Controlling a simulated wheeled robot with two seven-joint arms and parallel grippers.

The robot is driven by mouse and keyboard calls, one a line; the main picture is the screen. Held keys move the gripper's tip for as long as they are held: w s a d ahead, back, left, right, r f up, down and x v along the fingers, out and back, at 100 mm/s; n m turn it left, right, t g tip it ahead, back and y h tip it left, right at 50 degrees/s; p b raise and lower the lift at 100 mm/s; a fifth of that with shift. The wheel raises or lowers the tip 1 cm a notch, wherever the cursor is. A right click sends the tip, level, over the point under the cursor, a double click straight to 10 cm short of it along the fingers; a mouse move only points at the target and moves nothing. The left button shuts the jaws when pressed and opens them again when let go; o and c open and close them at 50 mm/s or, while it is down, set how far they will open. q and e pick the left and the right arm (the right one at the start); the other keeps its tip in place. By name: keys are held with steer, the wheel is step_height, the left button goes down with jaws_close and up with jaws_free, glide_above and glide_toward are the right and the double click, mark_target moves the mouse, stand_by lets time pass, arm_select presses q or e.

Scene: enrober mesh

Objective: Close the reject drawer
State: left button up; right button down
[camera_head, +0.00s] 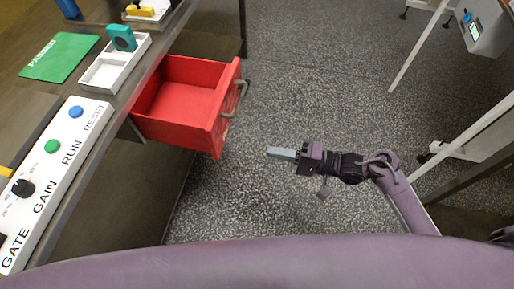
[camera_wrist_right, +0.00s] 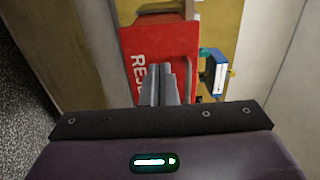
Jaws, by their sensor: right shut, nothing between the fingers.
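The red reject drawer (camera_head: 188,98) stands pulled out from the bench in the head view, and it looks empty. A grey bar handle (camera_head: 236,98) is on its front face. In the right wrist view the red drawer front (camera_wrist_right: 145,52) shows part of its lettering, with the handle (camera_wrist_right: 188,75) beside it. My right gripper (camera_head: 270,152) is shut and empty, to the right of the drawer front and apart from it in the head view. In the right wrist view its fingers (camera_wrist_right: 160,70) point toward the drawer front and hide part of it. My left gripper is not in view.
A control panel (camera_head: 62,165) with buttons and a knob lies along the bench edge. A white tray (camera_head: 103,77) with a teal object (camera_head: 121,38) and a green mat (camera_head: 60,56) lie on the bench. Pale stand legs (camera_head: 420,45) are at the right. Open speckled floor (camera_head: 310,90) lies between.

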glide_toward(218, 140)
steer(key=x, duration=0.5)
steer(key=shift+a+r+p, duration=0.1)
steer(key=shift+a+p, duration=0.1)
steer(key=shift+p, duration=0.1)
steer(key=shift+w+a, duration=0.25)
steer(key=shift+a, duration=0.45)
